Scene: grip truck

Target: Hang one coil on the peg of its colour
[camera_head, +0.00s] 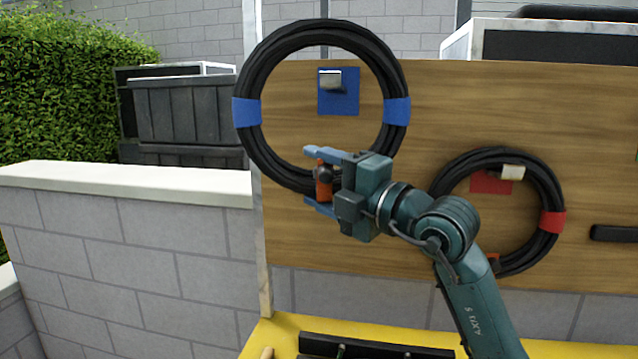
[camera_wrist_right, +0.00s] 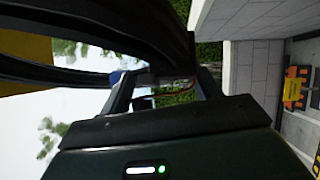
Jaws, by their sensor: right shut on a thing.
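The blue-taped black coil (camera_head: 320,32) is upright in the head view, in front of the wooden board. My right gripper (camera_head: 319,181) is shut on the coil's lower part. The blue peg (camera_head: 330,79), with a pale tip on a blue square, shows through the coil's opening, high of centre. I cannot tell whether the coil's ring is around the peg or in front of it. The right wrist view shows black coil strands (camera_wrist_right: 85,30) close up at the gripper (camera_wrist_right: 165,85). My left gripper is not in view.
A red-taped coil (camera_head: 550,192) hangs on the red peg (camera_head: 512,172) at the right, partly behind my right arm. A black bar (camera_head: 612,234) is at the board's right. A block wall (camera_head: 120,240) stands at left. A yellow surface (camera_head: 268,332) lies below.

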